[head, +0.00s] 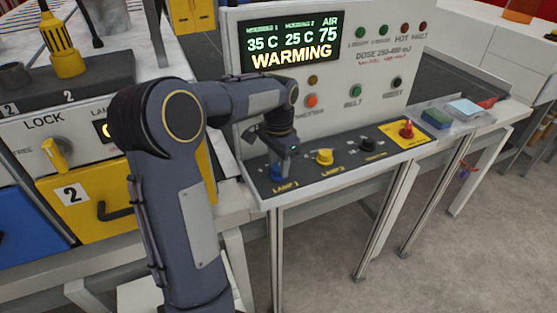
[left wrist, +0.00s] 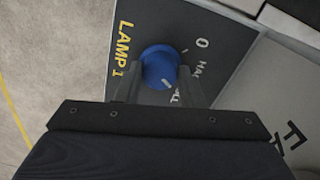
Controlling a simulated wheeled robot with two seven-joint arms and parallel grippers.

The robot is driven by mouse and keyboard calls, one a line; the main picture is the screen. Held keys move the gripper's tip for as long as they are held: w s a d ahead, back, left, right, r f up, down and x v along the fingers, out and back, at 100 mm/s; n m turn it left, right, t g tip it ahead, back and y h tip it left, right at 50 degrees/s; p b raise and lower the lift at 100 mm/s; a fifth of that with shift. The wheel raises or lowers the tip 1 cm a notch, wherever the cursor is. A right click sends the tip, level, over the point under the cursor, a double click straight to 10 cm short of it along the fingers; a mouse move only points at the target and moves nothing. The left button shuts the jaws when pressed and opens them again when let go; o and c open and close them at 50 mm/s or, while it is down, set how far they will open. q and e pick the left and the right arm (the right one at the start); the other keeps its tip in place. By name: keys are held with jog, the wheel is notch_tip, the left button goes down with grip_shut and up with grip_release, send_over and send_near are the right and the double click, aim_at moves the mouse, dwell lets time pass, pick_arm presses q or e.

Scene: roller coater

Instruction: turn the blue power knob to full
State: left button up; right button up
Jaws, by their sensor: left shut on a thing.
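The blue power knob (head: 277,172) is at the left end of the dark sloped control strip, above the label LAMP 1. It also shows in the left wrist view (left wrist: 160,64), with marks 0, HALF and a partly covered word ending in LL. A pale line on the knob points toward that covered word. My left gripper (head: 283,157) comes down over the knob from above. In the left wrist view its fingers (left wrist: 157,82) stand on either side of the knob, shut on it. My right gripper is in neither view.
Right of the blue knob sit a yellow LAMP 2 knob (head: 324,157), a black knob (head: 366,145) and a red knob (head: 406,130). The display (head: 290,42) reads WARMING, 35 C, 25 C, AIR 75. A yellow LOCK knob (head: 55,154) is at left.

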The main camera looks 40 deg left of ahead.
pick_arm(q)
jog(key=shift+r+m, duration=0.1)
jog(key=shift+m, duration=1.1)
jog(key=o, duration=1)
notch_tip(320, 180, up, 8)
jog(key=shift+f, duration=0.1)
